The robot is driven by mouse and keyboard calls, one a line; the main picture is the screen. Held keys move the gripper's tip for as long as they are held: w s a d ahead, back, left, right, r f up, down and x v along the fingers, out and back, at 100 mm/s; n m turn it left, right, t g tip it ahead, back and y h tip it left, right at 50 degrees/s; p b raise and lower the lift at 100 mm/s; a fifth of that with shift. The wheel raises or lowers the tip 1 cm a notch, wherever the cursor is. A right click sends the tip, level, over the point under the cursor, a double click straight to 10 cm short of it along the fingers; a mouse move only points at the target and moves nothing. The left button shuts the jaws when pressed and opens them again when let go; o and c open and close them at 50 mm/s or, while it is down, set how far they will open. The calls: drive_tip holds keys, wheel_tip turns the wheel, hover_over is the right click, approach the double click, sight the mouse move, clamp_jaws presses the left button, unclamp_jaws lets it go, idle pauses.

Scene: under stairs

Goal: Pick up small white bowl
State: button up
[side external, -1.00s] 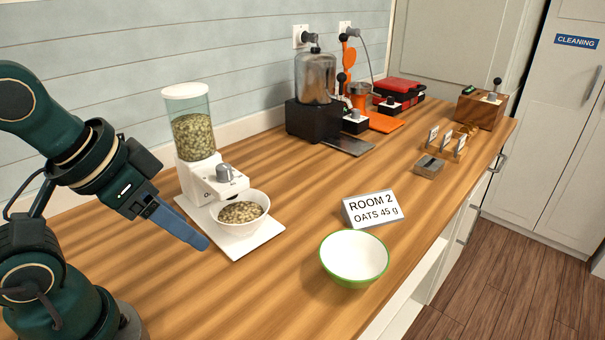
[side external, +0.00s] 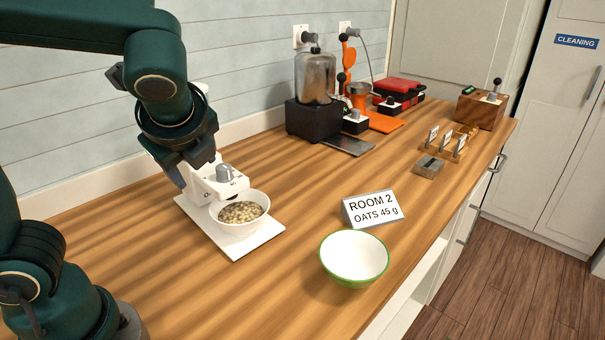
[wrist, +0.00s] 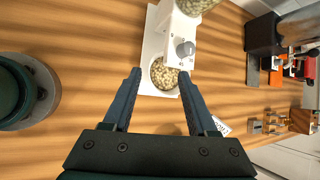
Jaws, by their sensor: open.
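The small white bowl (side external: 240,222) holds oats and stands on the white base plate of the dispenser, in front of its spout. It also shows in the wrist view (wrist: 155,84), beyond and between my fingertips. My gripper (wrist: 158,82) is open and empty, pointing down with a finger on each side of the bowl in that picture, apart from it. In the side view my gripper (side external: 176,180) is at the left of the dispenser (side external: 207,186), partly hidden behind my wrist; the arm covers most of the dispenser's hopper.
A larger green-rimmed white bowl (side external: 354,257) stands near the counter's front edge. Behind it is a sign (side external: 372,208) reading "ROOM 2 OATS 45 g". A steel-tank machine (side external: 316,95) and an orange press (side external: 360,95) stand farther back. The counter's middle is clear.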

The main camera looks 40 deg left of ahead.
drive_tip(key=w+m+t+y, duration=0.2)
drive_tip(key=w+m+y, duration=0.1)
drive_tip(key=w+m, duration=0.4)
drive_tip(key=r+m+t+y, duration=0.1)
drive_tip(key=m+t, duration=0.2)
drive_tip(key=m, duration=0.5)
hover_over(264, 214)
drive_tip(key=s+d, duration=0.1)
drive_tip(key=d, duration=0.1)
drive_tip(key=shift+n, duration=0.4)
drive_tip(key=f, duration=1.4)
drive_tip(key=shift+s+a+f, duration=0.15)
drive_tip(key=shift+s+f, duration=0.05)
drive_tip(key=shift+f, duration=0.45)
drive_tip(key=shift+w+a+f, duration=0.15)
drive_tip(key=shift+a, duration=0.05)
drive_tip(key=shift+x, duration=2.25)
clamp_jaws()
